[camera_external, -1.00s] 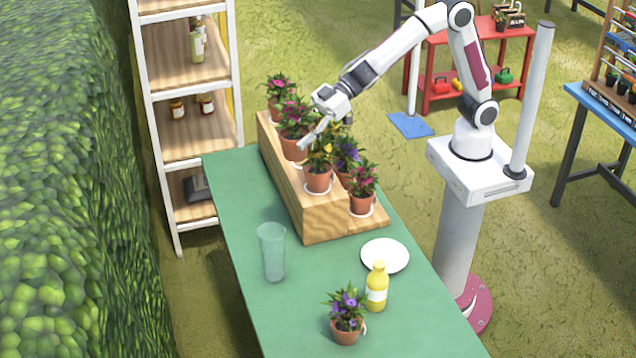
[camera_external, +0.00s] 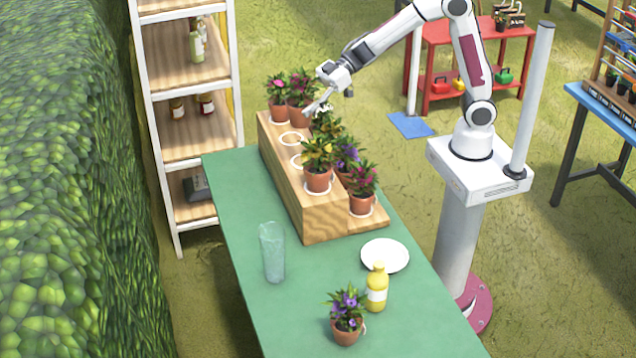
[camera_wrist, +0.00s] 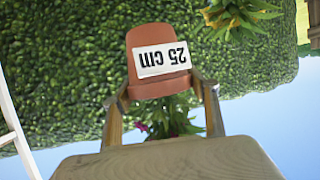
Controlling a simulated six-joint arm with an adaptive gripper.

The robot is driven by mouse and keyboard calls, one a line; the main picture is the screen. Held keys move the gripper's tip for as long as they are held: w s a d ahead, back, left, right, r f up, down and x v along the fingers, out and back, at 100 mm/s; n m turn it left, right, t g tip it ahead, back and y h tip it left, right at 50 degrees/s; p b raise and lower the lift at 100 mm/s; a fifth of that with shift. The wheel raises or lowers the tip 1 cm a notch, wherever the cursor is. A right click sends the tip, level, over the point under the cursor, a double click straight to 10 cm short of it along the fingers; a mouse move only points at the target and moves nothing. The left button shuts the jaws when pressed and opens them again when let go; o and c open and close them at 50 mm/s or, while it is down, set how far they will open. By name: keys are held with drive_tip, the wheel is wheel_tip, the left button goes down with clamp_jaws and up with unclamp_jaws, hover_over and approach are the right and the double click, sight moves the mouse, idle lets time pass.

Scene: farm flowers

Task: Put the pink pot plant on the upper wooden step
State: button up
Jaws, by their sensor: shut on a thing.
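The pink pot plant (camera_external: 300,114) has pink flowers and a terracotta pot. In the outside view it is at the far end of the wooden step stand, beside another pink-flowered pot. My gripper (camera_external: 314,106) is shut on its pot. In the wrist view the pot (camera_wrist: 158,84) is upside down in the picture, with a "25 cm" label, between the fingers of my gripper (camera_wrist: 162,92). The upper wooden step (camera_external: 281,163) has two empty white rings. I cannot tell whether the held pot clears the wood.
On the upper step, a pink-flowered pot (camera_external: 278,111) stands at the far end and a yellow-flowered pot (camera_external: 318,181) at the near end. Several plants fill the lower step. A glass (camera_external: 273,253), plate (camera_external: 385,255), yellow bottle (camera_external: 377,288) and purple-flowered pot (camera_external: 347,331) stand on the green table.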

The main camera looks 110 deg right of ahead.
drive_tip(key=shift+s+d+f, duration=0.25)
drive_tip(key=shift+s+d, duration=0.45)
drive_tip(key=shift+d, duration=0.15)
wheel_tip(320, 180, down, 4)
drive_tip(key=shift+w+a, duration=0.1)
drive_tip(key=shift+a, duration=0.05)
drive_tip(key=shift+f, duration=0.45)
wheel_tip(320, 180, down, 6)
drive_tip(key=shift+f, duration=0.15)
drive_tip(key=shift+f, duration=1.85)
drive_tip(key=shift+f, duration=0.1)
